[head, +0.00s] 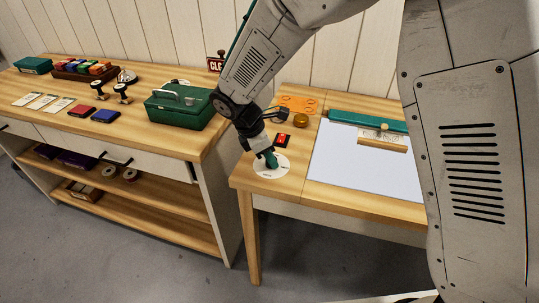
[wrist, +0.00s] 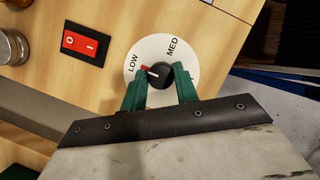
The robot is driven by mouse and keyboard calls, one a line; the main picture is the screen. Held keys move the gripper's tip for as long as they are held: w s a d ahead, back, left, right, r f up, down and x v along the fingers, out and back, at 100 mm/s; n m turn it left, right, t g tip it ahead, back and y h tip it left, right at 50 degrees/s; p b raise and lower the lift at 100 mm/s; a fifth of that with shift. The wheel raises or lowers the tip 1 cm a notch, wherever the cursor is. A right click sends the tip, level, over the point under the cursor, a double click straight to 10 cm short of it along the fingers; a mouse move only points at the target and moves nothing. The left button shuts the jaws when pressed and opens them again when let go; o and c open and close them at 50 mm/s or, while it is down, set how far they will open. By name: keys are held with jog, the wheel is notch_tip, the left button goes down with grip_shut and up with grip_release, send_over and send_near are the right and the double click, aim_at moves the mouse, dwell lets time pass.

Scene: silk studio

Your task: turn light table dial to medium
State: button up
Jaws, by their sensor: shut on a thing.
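The dial's black knob (wrist: 158,75) sits on a round white plate (wrist: 147,52) marked LOW and MED. The red pointer on the knob points toward LOW in the wrist view. My gripper (wrist: 160,80) has its two green fingers on either side of the knob and is shut on it. In the head view my gripper (head: 270,161) reaches down onto the white dial plate (head: 268,172), at the left end of the light table (head: 370,176). The knob is hidden behind the fingers there. Part of the plate is covered in the wrist view.
A red rocker switch (head: 282,140) lies just behind the dial; it also shows in the wrist view (wrist: 81,43). A round brass piece (head: 300,120) and an orange plate (head: 298,104) are further back. A green box (head: 180,108) stands on the left bench.

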jog(key=m+g, duration=0.1)
jog(key=m, duration=0.2)
jog(key=shift+w+m, duration=0.1)
jog(key=shift+m, duration=0.3)
jog(key=m+g+y, duration=0.1)
jog(key=m+g, duration=0.1)
jog(key=m, duration=0.2)
jog(key=shift+w+d+m, duration=0.1)
jog(key=shift+m, duration=0.2)
jog(key=m+g+y, duration=0.1)
jog(key=m, duration=0.3)
jog(key=shift+d, duration=0.1)
jog(key=shift+w+m+g+y, duration=0.1)
jog(key=shift+m+g+y, duration=0.25)
jog(key=shift+m, duration=0.85)
jog(key=shift+m+g+y, duration=0.15)
jog(key=shift+m+y, duration=0.4)
jog(key=shift+m, duration=0.65)
jog(key=shift+d, duration=0.1)
jog(key=o, duration=1)
jog(key=shift+r, duration=0.1)
